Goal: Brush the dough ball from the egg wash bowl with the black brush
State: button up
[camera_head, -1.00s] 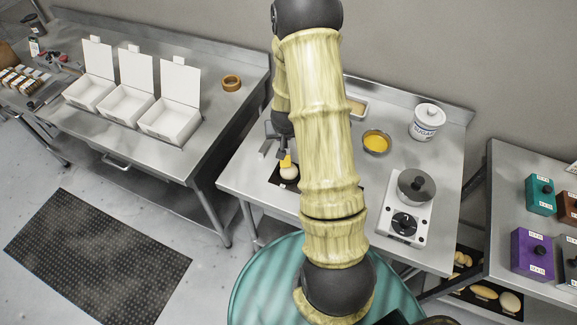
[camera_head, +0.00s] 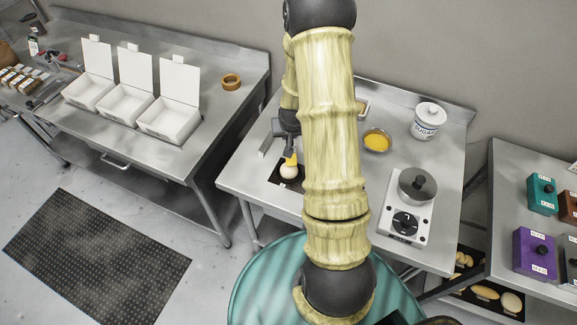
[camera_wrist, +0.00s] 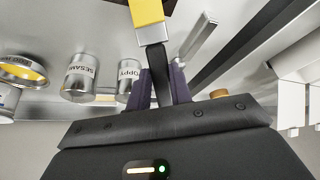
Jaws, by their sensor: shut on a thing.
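My gripper (camera_head: 287,137) is shut on the black brush, whose dark handle (camera_wrist: 158,62) runs between the fingers in the wrist view. The brush's yellow bristles (camera_head: 291,160) point down at the top of the pale dough ball (camera_head: 289,172) and seem to touch it. The ball sits on a dark mat (camera_head: 275,176) at the left of the middle table. The egg wash bowl (camera_head: 377,148), holding yellow liquid, stands to the right beyond my arm. It also shows at the left of the wrist view (camera_wrist: 22,82). My arm hides part of the table.
A hotplate with a grey lidded pot (camera_head: 417,185) and a sugar jar (camera_head: 428,120) stand on the right of the table. The wrist view shows sesame (camera_wrist: 79,80) and poppy (camera_wrist: 128,82) tins. Open white boxes (camera_head: 168,122) stand on the left table.

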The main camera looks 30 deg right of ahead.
jog(key=shift+a, duration=0.1)
jog(key=shift+w+a, duration=0.4)
jog(key=shift+a, duration=0.45)
jog(key=shift+s+d+b, duration=0.15)
jog(key=shift+s+d, duration=0.05)
jog(key=shift+d, duration=0.3)
jog(key=shift+s+d+b, duration=0.15)
jog(key=shift+s+d, duration=0.05)
jog(key=shift+d, duration=0.25)
jog(key=shift+w+a, duration=0.1)
jog(key=shift+a, duration=0.05)
jog(key=shift+w+a, duration=0.3)
jog(key=shift+a, duration=0.5)
